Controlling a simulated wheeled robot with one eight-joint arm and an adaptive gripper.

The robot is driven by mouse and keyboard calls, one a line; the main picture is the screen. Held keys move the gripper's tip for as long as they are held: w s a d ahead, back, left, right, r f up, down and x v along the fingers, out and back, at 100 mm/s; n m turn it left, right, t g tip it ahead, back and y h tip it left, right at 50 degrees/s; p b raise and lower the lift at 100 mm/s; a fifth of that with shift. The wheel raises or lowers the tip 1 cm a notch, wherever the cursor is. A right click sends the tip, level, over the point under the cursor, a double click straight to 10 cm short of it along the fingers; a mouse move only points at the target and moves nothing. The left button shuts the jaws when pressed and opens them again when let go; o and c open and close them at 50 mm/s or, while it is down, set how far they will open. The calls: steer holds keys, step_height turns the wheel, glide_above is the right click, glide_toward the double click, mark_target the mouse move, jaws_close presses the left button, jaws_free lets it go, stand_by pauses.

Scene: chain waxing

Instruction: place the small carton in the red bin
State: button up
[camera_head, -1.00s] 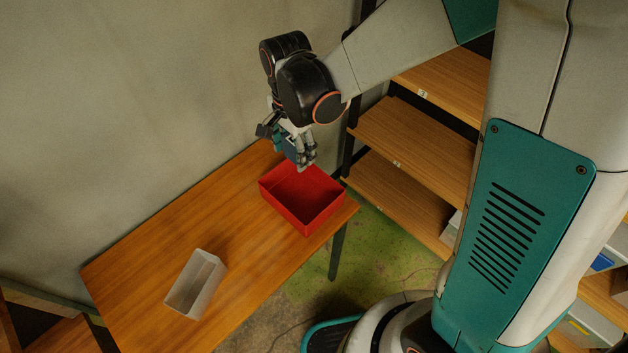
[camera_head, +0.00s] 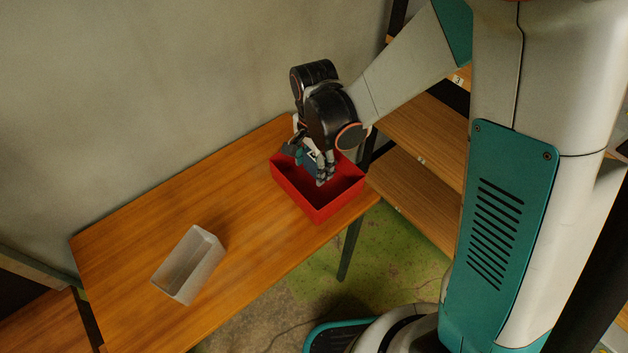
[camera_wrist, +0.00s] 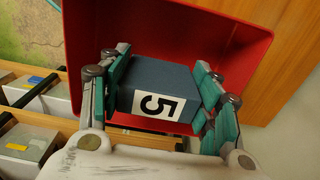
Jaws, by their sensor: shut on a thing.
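The small carton is a dark blue-grey box with a white label marked 5, clear in the wrist view (camera_wrist: 155,85). My gripper (camera_wrist: 160,92) is shut on it, with teal finger pads on two opposite sides. The red bin (camera_head: 318,207) stands on the table's right end in the head view. It also shows behind the carton in the wrist view (camera_wrist: 225,35). In the head view my gripper (camera_head: 318,168) is over the bin's opening, pointing down. The carton is mostly hidden there by the fingers. I cannot tell how far the carton is from the bin floor.
A pale, open, empty bin (camera_head: 188,265) stands on the wooden table (camera_head: 130,260) to the left. The table between the two bins is clear. Wooden shelves (camera_head: 420,135) stand to the right, and a wall (camera_head: 150,100) runs behind the table.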

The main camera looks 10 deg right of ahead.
mark_target(314, 175)
steer(key=shift+f+b, duration=1.5)
steer(key=shift+f, duration=0.85)
steer(key=shift+f, duration=0.1)
steer(key=o, duration=1.1)
steer(key=shift+c, duration=0.2)
step_height(314, 175, up, 12)
steer(key=p, duration=0.4)
